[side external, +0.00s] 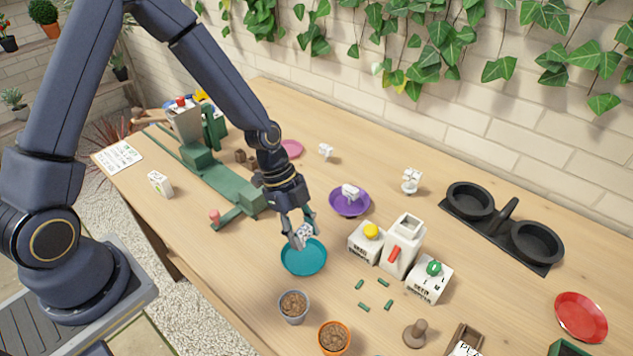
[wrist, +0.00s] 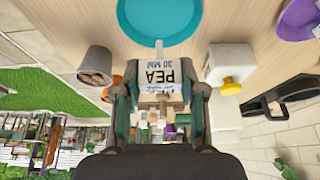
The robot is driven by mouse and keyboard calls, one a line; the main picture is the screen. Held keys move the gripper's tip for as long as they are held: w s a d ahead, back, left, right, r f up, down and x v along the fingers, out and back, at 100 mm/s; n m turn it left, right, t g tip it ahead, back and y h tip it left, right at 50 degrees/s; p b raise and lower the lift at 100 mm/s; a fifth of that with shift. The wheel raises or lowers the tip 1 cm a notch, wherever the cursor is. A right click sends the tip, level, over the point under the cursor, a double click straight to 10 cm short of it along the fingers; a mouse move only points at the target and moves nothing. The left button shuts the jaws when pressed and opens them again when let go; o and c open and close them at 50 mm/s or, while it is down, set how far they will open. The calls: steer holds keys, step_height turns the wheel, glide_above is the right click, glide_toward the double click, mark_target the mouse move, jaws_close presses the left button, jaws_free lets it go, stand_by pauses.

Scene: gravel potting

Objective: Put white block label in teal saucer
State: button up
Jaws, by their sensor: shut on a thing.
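My gripper (side external: 299,232) is shut on a white block label (side external: 304,231). In the wrist view the label (wrist: 160,76) shows black "PEA" and blue "30 MM" lettering between the fingers (wrist: 160,100). The teal saucer (side external: 305,263) lies on the table directly below and around the fingertips in the side view. The saucer also shows at the top of the wrist view (wrist: 160,22). The label appears over the saucer's far part; whether it touches the saucer I cannot tell.
A purple saucer (side external: 343,208) with a white block stands behind. White boxes, one with a yellow knob (side external: 371,231), stand to the right. A grey pot (side external: 293,308) and an orange pot (side external: 334,338) of gravel are in front. A green rail fixture (side external: 222,184) lies left.

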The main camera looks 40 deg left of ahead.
mark_target(303, 244)
steer(key=shift+f, duration=2.35)
steer(key=o, duration=0.9)
steer(key=shift+f, duration=0.1)
steer(key=s+a+r+n+t+y, duration=0.1)
steer(key=s+a+r+n+y, duration=0.3)
steer(key=r, duration=0.6)
steer(key=w+a+r+n+t+h, duration=0.1)
steer(key=a+r, duration=0.4)
steer(key=r, duration=0.4)
steer(key=s+a+r+n+t, duration=0.1)
steer(key=s+r+n, duration=0.2)
steer(key=r+n, duration=0.1)
steer(key=s+a+r+n+t+y, duration=0.1)
steer(key=s+r+n, duration=0.3)
steer(key=s+a+r+n+t, duration=0.1)
steer(key=s+a+r+n, duration=0.1)
steer(key=s+r+n, duration=0.2)
steer(key=shift+s+r+n+t+y, duration=0.2)
steer(key=shift+n+t+y, duration=0.1)
steer(key=shift+n, duration=0.2)
